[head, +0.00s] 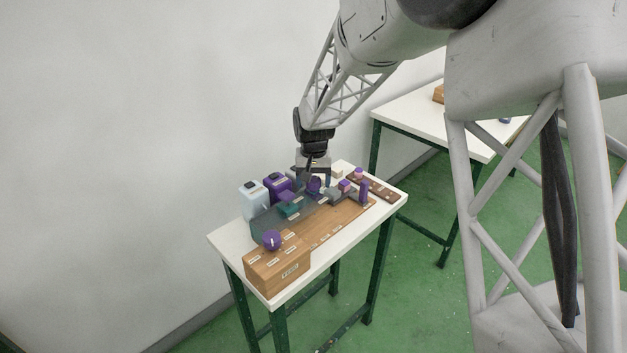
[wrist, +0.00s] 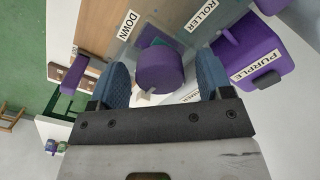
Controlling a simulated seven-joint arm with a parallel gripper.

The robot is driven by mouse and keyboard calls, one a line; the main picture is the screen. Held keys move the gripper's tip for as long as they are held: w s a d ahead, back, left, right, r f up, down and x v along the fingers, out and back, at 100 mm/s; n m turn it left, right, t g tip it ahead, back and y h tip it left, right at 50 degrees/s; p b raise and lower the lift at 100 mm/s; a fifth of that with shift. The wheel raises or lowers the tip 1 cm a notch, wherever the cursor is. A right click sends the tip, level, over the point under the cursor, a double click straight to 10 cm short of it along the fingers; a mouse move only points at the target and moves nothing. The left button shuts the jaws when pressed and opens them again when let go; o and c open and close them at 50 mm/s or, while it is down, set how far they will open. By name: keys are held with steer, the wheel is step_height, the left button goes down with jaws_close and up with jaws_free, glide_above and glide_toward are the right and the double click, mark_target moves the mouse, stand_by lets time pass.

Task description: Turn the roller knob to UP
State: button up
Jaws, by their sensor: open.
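The roller knob is a purple round knob (wrist: 160,70), seen close in the wrist view beside the labels DOWN (wrist: 129,25) and ROLLER (wrist: 204,16). In the head view it appears as a small purple shape (head: 314,186) just below my gripper (head: 314,172). My gripper (wrist: 162,65) is open, with one blue fingertip on each side of the knob. I cannot tell whether the fingers touch it. The knob's pointer direction is unclear, and a label behind the right finger is partly hidden.
A purple canister (wrist: 250,57) labelled PURPLE stands close to the right finger. A pale canister (head: 253,200) stands at the table's left. A second white table (head: 420,112) stands behind.

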mark_target(315, 180)
steer(key=shift+r, duration=0.1)
steer(key=shift+r, duration=3.8)
steer(key=shift+d, duration=0.1)
steer(key=shift+s+d+r, duration=0.15)
steer(key=shift+s+r, duration=0.1)
steer(key=s+d+r+t, duration=0.1)
steer(key=s+d+r, duration=0.45)
steer(key=s, duration=0.35)
steer(key=s+d+r, duration=0.4)
steer(key=s+d, duration=0.2)
steer(key=s, duration=0.3)
steer(key=s+d, duration=0.4)
steer(key=s, duration=0.7)
steer(key=s+d+f+t, duration=0.1)
steer(key=s+d, duration=0.3)
steer(key=s, duration=0.8)
steer(key=shift+f+t, duration=0.25)
steer(key=shift+t, duration=0.05)
